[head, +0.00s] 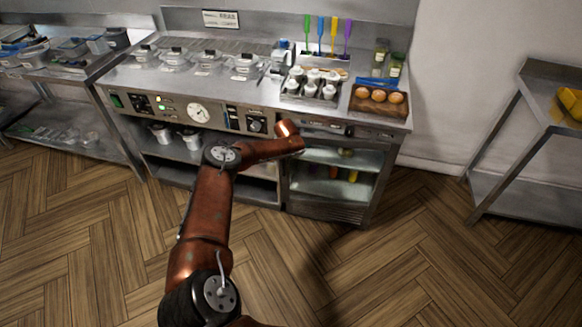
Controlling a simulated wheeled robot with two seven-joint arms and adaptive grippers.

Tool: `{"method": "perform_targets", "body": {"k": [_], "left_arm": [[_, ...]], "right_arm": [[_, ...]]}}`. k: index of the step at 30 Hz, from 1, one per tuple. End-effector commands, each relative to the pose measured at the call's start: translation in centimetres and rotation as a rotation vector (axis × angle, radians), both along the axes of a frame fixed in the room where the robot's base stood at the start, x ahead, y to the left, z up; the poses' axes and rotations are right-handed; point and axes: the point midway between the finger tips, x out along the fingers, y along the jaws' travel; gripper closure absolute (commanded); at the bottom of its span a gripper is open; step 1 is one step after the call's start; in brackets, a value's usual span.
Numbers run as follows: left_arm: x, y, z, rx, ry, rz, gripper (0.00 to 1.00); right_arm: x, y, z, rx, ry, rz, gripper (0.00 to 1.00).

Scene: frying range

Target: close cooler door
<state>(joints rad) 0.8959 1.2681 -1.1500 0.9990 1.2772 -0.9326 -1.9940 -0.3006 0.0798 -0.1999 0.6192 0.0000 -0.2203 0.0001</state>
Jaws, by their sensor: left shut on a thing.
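The cooler (338,208) is built into the right end of the steel range, under the counter. Its front shows a pale, glassy opening with a shelf and a few yellow and red items inside. I cannot tell whether the cooler door (335,188) is fully flush or ajar. My left arm reaches up to the cooler's upper left corner. My left gripper (297,134), mostly hidden by its wrist, is shut on the cooler door at its top left edge. My right gripper is not in view.
The counter (225,95) above holds lidded containers, a bottle rack (312,85), and a wooden board (378,100) with round buns. A steel table (515,195) stands at right. The wooden floor before the cooler is clear.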

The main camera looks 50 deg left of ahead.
Motion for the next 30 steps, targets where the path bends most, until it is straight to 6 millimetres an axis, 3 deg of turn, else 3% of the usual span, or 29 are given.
{"method": "perform_targets", "body": {"k": [4,17,18,21,24,30], "left_arm": [[-0.22,1.07,-0.35,0.002,0.008,0.015,1.0],[-0.21,1.4,-0.09,0.003,0.008,0.016,1.0],[-0.22,1.41,-0.09,0.004,0.009,0.017,0.83],[-0.21,1.41,-0.1,0.004,0.008,0.016,0.76],[-0.14,1.34,-0.11,0.003,0.008,0.013,0.71],[0.16,1.09,-0.06,0.002,0.004,0.009,0.71]], "right_arm": [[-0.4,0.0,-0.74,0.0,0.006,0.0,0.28],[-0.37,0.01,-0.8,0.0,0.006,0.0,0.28],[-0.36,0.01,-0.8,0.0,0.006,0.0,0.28],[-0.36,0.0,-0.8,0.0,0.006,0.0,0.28],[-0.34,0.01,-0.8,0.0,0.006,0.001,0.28],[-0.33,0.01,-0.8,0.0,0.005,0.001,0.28]]}}
